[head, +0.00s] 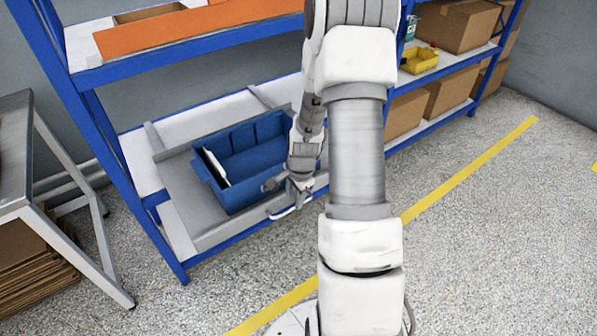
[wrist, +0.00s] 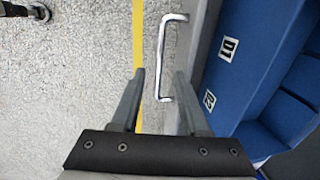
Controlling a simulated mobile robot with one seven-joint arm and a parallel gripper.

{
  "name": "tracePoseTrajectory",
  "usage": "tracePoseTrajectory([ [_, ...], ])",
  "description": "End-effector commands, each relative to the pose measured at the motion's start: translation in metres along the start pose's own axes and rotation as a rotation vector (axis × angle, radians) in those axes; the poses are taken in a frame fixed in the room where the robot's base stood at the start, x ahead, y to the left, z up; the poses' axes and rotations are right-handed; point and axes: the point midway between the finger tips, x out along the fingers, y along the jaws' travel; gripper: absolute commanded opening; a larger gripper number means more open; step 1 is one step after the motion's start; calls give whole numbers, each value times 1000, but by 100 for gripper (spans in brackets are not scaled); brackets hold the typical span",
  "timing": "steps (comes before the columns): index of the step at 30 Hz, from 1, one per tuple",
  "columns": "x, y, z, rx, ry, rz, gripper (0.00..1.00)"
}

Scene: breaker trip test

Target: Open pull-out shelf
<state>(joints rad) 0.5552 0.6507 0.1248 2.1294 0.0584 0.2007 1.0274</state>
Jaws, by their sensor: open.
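The pull-out shelf (head: 178,196) is a grey tray on the lower level of a blue rack, with a blue bin (head: 240,158) on it. Its metal handle shows at the tray's front edge in the head view (head: 290,211). In the wrist view the handle (wrist: 161,58) is a bright bar, its near end lying between the finger lines. My gripper (wrist: 162,72) is open and empty, its two fingers apart, close to the handle. In the head view my gripper (head: 290,186) is at the front of the bin, partly hidden by my arm.
A grey metal table (head: 20,150) stands at the left with flat cardboard (head: 35,265) beneath. Cardboard boxes (head: 455,24) and a yellow bin (head: 420,60) sit on the rack at right. The speckled floor in front is clear, with a yellow line (head: 470,170).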

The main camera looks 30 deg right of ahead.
Motion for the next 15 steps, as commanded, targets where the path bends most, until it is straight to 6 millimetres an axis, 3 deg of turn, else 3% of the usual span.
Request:
tracePoseTrajectory([
  [1,-16,-2,-1,0,3,-4,45],
  [6,-56,-1,-1,0,3,-4,45],
  [15,-113,-1,0,1,2,-3,45],
])
